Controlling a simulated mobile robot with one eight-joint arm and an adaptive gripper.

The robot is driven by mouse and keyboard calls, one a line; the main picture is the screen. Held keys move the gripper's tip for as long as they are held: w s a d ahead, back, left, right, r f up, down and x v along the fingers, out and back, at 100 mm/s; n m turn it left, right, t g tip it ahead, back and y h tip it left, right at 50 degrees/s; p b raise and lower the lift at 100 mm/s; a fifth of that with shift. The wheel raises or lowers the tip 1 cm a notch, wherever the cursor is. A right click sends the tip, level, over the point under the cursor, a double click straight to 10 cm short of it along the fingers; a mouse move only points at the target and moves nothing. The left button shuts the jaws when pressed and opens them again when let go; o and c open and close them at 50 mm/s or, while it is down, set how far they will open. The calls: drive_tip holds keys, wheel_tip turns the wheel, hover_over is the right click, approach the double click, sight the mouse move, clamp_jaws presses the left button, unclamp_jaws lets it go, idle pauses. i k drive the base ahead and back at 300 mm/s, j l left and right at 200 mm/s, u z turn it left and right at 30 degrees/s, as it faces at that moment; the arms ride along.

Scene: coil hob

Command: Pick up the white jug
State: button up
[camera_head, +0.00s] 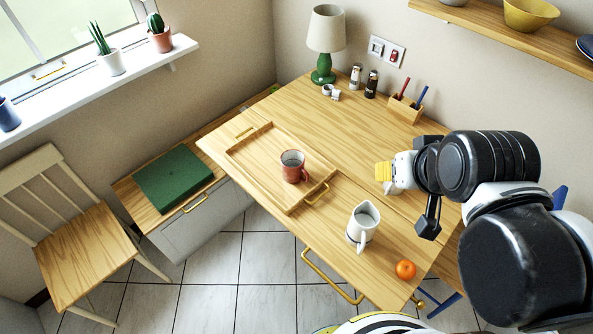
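The white jug (366,213) stands upright on the wooden table (325,228), right of the tray. Its handle faces the front and a thin dark band runs round its lower part. My gripper (384,172) is at the end of my arm, which comes in from the right. It is above the table, behind the jug and apart from it.
A wooden tray (262,146) with a reddish mug (293,167) lies left of the jug. An orange (405,269) sits right of the jug, near the front edge. A green lamp (324,68), two shakers and a pen holder (404,108) stand along the back.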

sight(362, 231)
drive_tip(key=l+u, duration=0.35)
drive_tip(key=k+l+u, duration=0.15)
drive_tip(key=l+u, duration=0.25)
drive_tip(key=k+l+u, duration=0.1)
drive_tip(key=l+u, duration=0.25)
drive_tip(key=k+l+u, duration=0.2)
drive_tip(key=l+u, duration=0.2)
